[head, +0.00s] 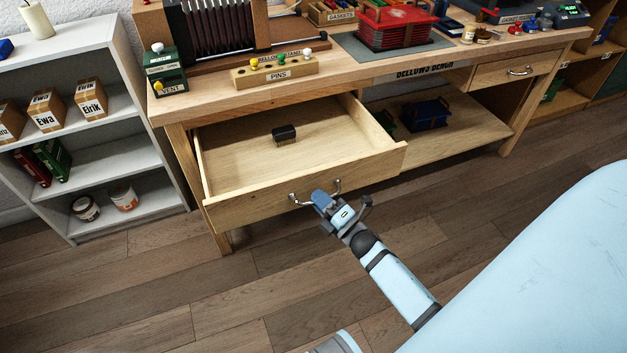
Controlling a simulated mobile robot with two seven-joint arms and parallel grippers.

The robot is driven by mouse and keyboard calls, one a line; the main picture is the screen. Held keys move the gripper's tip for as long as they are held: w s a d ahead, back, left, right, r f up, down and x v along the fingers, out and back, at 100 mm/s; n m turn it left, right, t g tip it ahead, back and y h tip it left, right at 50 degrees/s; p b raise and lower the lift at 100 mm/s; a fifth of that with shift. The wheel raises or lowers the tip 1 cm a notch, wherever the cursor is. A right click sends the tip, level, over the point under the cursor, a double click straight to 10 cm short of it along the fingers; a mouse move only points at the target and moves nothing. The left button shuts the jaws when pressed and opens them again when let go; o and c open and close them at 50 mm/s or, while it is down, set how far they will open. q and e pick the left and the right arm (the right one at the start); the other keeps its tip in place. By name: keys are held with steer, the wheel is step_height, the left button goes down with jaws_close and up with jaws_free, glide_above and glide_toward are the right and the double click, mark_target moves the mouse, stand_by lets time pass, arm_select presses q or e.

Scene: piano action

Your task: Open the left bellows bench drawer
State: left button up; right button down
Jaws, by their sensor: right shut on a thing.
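The left bellows bench drawer (250,208) is pulled well out of the bench, and its inside shows. A small dark brush (284,134) lies in it. The drawer has a curved metal handle (299,200) on its front. My right gripper (324,199) is at the right part of this handle and shut on it; its fingers hide some of the handle. The bellows bench (420,78) has a second drawer (500,73) at the right, which is shut. My left gripper is not in view.
A grey shelf (100,125) with boxes, books and jars stands at the left. The bench top holds a pin rack (275,73), a green vent box (165,72) and a red bellows (397,25). The wooden floor (200,300) in front of the drawer is clear.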

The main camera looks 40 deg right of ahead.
steer(key=s+a+p, duration=0.1)
steer(key=s, duration=0.5)
steer(key=shift+a, duration=0.2)
steer(key=c, duration=1.2)
jaws_free()
steer(key=shift+s, duration=0.15)
steer(key=p+v, duration=0.1)
steer(key=v, duration=1.2)
steer(key=shift+s+f, duration=0.15)
steer(key=shift+s, duration=0.2)
